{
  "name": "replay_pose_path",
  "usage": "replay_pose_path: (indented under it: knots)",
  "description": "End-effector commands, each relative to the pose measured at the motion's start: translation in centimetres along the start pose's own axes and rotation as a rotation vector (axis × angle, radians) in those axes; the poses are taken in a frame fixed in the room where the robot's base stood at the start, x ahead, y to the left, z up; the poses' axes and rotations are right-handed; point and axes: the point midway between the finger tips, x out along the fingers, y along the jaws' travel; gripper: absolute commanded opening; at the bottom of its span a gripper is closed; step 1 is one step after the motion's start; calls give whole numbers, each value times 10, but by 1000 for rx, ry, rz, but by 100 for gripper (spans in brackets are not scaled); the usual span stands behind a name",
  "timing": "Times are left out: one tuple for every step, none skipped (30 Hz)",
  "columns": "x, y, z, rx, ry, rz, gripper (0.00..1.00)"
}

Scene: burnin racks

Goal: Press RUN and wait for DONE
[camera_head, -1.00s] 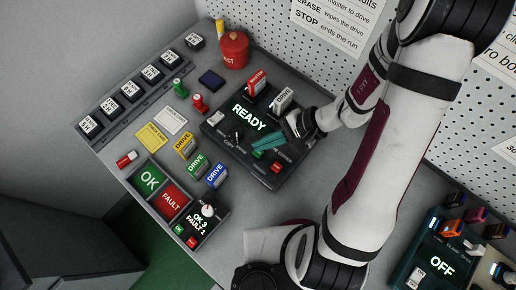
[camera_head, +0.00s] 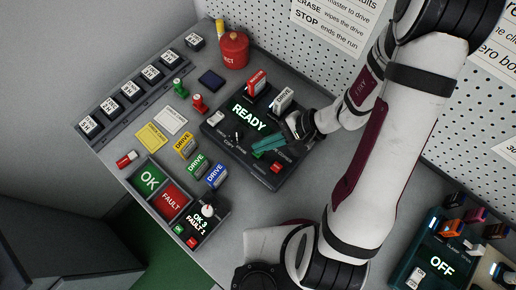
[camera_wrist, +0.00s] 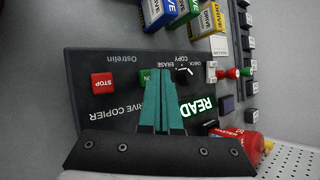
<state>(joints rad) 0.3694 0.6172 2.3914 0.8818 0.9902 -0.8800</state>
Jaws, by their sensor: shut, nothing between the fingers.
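The dark drive copier (camera_head: 213,128) lies on the bench, and its screen (camera_head: 249,117) reads READY in green. A red MASTER drive (camera_head: 257,82) and a white DRIVE (camera_head: 283,98) stand in its slots. My gripper (camera_head: 256,149) has teal fingers, shut and empty, over the copier's front panel. In the wrist view, the fingertips (camera_wrist: 160,72) are over or just beside the green button (camera_wrist: 146,75), mostly hidden behind them. I cannot tell whether they touch it. The red STOP button (camera_wrist: 103,83) is left of the fingers; the mode knob (camera_wrist: 183,72) is right.
Yellow, green and blue drives (camera_head: 196,163) stand in front of the copier. The OK and FAULT bins (camera_head: 150,179) are at the lower left. A red canister (camera_head: 233,50) stands behind. A teal unit (camera_head: 420,282) showing OFF is at the lower right.

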Motion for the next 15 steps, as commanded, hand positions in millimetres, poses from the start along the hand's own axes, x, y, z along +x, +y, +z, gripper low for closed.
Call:
replay_pose_path:
  knots:
    - [0,0,0,0,0,0,0]
    - [0,0,0,0,0,0,0]
    - [0,0,0,0,0,0,0]
    - [1,0,0,0,0,0,0]
    - [1,1,-1,0,0,0,0]
    - [1,1,-1,0,0,0,0]
    - [2,1,-1,0,0,0,0]
    - [2,1,-1,0,0,0,0]
    - [2,2,-2,1,0,0,0]
    - [2,2,-2,1,0,0,0]
    - [3,2,-2,1,0,0,0]
    - [3,2,-2,1,0,0,0]
    - [3,2,-2,1,0,0,0]
    - [3,2,-3,1,0,0,0]
    - [4,3,-3,1,0,0,0]
